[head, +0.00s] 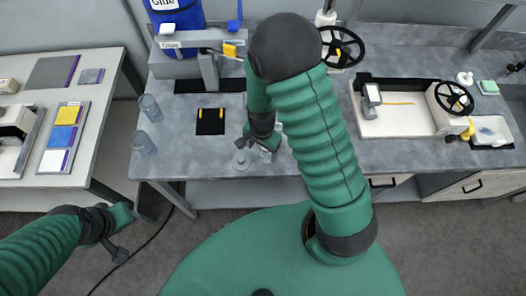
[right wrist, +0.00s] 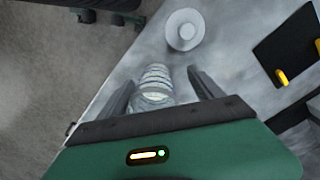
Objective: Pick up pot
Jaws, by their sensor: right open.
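A small clear ribbed glass pot (right wrist: 155,85) stands between the two dark fingers of my right gripper (right wrist: 160,82) in the right wrist view. The fingers are apart, with a gap showing on the pot's right side. In the head view the pot (head: 266,155) is partly hidden by my right arm, near the front edge of the table; my right gripper (head: 256,141) is over it.
The grey table (head: 185,160) carries two clear glasses (head: 150,107) at its left end. A black pad with yellow strips (head: 210,121) lies behind the pot. A blue glue drum (head: 177,20) stands at the back. A white tray unit (head: 405,115) with a handwheel is at the right.

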